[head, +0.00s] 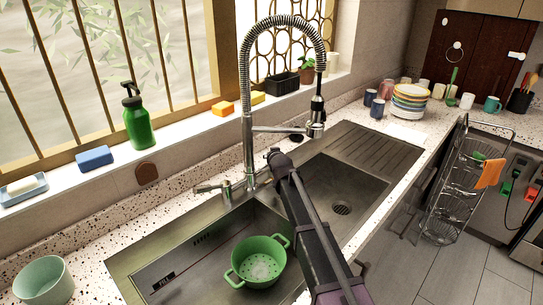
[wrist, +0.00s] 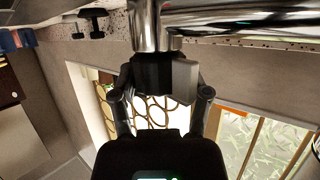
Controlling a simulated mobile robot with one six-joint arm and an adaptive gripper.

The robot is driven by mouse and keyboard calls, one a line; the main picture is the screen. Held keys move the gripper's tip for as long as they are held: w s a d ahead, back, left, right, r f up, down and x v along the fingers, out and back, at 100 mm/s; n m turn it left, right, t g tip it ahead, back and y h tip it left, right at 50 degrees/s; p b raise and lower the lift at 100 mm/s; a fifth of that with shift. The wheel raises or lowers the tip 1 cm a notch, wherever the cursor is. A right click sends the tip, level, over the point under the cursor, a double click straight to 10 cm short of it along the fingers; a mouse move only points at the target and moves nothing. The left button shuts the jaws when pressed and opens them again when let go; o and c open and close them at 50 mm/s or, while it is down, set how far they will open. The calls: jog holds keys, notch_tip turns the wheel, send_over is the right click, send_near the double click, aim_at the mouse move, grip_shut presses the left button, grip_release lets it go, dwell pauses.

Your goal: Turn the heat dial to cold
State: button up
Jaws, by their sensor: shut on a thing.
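The chrome tap (head: 248,150) with a tall spring hose stands behind the sink. My gripper (head: 272,158) reaches in from the front and is just right of the tap's lower body. In the wrist view, which is upside down, the two fingertips of my gripper (wrist: 166,76) are close together at an upright chrome piece (wrist: 155,28) of the tap. The heat dial is mostly hidden by the fingers, which appear shut on it; its setting cannot be read. A chrome lever (head: 208,188) sticks out left of the tap.
A green colander (head: 258,262) sits in the left basin (head: 185,262). The right basin (head: 345,185) is empty. A black knob (head: 297,137) stands behind the sink. A green soap bottle (head: 137,120) and sponges line the sill. A plate stack (head: 410,98) is far right.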

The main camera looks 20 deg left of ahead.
jog(key=shift+w+m+t+h, duration=0.2)
jog(key=shift+m+t+h, duration=0.3)
jog(key=shift+m+h, duration=0.45)
dwell(1.7)
jog(key=o, duration=1.1)
jog(key=shift+f, duration=0.1)
jog(key=shift+s, duration=0.1)
